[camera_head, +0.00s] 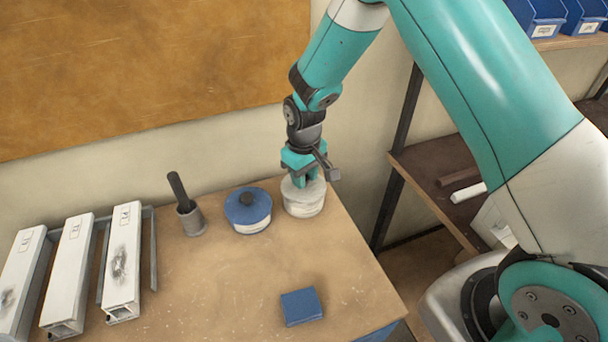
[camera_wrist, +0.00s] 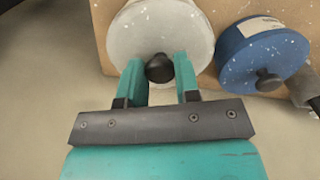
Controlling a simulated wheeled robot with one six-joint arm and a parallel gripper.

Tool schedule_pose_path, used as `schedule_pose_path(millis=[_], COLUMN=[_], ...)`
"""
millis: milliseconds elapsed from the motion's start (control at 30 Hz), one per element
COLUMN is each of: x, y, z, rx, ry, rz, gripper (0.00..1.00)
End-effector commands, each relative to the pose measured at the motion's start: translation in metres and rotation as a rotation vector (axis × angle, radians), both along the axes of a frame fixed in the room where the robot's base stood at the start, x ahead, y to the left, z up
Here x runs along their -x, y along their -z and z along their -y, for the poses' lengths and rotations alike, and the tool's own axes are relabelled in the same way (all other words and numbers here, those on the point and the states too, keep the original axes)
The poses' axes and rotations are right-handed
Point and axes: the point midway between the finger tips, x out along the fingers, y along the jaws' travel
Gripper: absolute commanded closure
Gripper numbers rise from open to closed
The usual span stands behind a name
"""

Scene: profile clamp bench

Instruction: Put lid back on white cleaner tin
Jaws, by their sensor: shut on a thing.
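The white cleaner tin (camera_head: 304,205) stands upright on the bench near its back right, with a label on its side. Its pale round lid (camera_wrist: 196,32) with a black knob (camera_wrist: 159,68) shows in the wrist view. My gripper (camera_head: 305,183) is directly above the tin, pointing down. In the wrist view my gripper (camera_wrist: 160,72) has its two teal fingers on either side of the knob, shut on it. The lid appears to be on or just over the tin's top; my fingers partly hide it, and I cannot tell whether it is fully seated.
A blue tin (camera_head: 248,213) with a dark knob stands close left of the white tin. A grey cup (camera_head: 192,220) with a dark handle stands further left. White profiles (camera_head: 123,262) lie at the left. A blue block (camera_head: 301,306) lies in front. The bench middle is clear.

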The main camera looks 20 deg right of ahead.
Motion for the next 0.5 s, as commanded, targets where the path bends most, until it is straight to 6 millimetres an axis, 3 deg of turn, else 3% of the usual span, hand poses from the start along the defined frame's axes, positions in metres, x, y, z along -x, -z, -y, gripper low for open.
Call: schedule_pose_path(millis=[300, 333, 433, 500], x=[-0.0002, -0.0002, -0.0001, -0.0001], y=[0.0002, 0.0002, 0.0002, 0.0002], z=[-0.0001, -0.0001, -0.0002, 0.0000], rx=[0.000, 0.000, 0.000, 0.000], ry=[0.000, 0.000, 0.000, 0.000], rz=[0.000, 0.000, 0.000, 0.000], gripper=[0.93, 0.65, 0.42, 0.40])
